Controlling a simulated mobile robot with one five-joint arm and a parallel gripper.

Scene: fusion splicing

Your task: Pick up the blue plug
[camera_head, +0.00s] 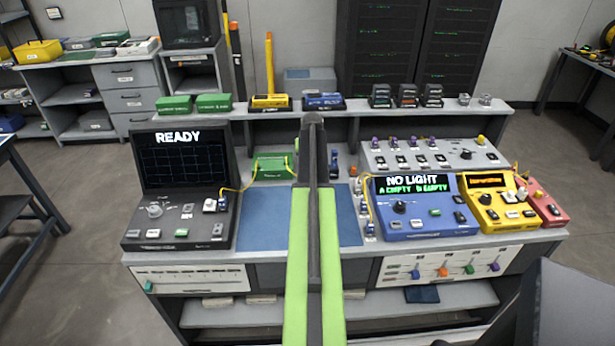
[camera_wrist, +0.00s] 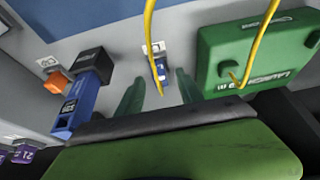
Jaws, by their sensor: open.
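A small blue plug (camera_wrist: 161,69) with a pale end shows in the wrist view, by a yellow cable. My gripper (camera_wrist: 160,78) is open, with one green finger on each side of the plug in the picture. I cannot tell whether the fingers are level with it or still above it; no contact shows. In the head view my arm stretches over the bench, and its links hide the gripper and this plug.
A green box (camera_wrist: 255,55) with yellow cable stands right of the fingers in the wrist view, also in the head view (camera_head: 271,169). A blue tool with a black top (camera_wrist: 84,95) stands left. A blue mat (camera_head: 262,222) lies in front, mostly clear.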

